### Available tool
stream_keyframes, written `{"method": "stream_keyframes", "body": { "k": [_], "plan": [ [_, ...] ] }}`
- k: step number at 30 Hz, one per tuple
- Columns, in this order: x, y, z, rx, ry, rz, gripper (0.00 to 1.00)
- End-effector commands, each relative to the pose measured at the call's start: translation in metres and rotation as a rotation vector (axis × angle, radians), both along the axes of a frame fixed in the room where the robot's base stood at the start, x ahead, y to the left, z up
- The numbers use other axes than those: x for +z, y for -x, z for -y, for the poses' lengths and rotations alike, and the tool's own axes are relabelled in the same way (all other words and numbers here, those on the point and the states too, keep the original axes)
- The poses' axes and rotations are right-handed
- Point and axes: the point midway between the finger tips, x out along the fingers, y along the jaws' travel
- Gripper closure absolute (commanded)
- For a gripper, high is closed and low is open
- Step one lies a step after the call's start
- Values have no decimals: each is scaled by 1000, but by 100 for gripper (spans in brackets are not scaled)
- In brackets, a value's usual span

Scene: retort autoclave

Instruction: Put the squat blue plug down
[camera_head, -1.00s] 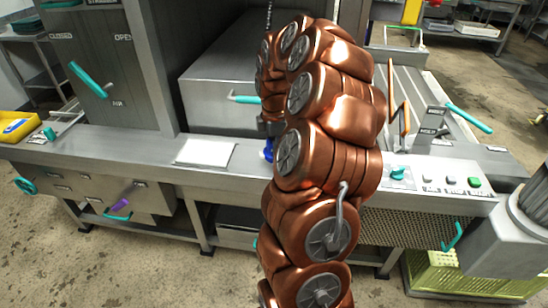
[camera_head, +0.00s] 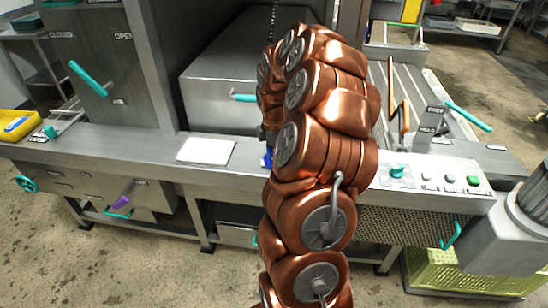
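A small part of the blue plug (camera_head: 267,160) shows at the left edge of my copper arm, low over the steel counter (camera_head: 110,147), to the right of a white pad (camera_head: 205,151). The rest of the plug is hidden behind the arm. My gripper (camera_head: 266,138) is mostly hidden too; only a dark bit of it shows just above the blue. I cannot see its fingertips, or whether they are closed on the plug. Whether the plug touches the counter is unclear.
A grey steel box with a teal handle (camera_head: 243,98) stands behind the arm. A control panel with a teal knob (camera_head: 398,171) and buttons lies to the right. A yellow tray (camera_head: 18,125) sits at the far left. The counter left of the pad is largely clear.

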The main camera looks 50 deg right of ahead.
Motion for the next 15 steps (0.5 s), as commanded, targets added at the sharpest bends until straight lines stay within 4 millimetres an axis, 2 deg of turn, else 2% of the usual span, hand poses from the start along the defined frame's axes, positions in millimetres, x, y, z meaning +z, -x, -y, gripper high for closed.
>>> {"method": "stream_keyframes", "body": {
  "k": [11, 15],
  "plan": [
    [5, -1, 0, 0, 1, 2, 6],
    [22, -1, 1, -1, 3, 4, 6]
  ]
}}
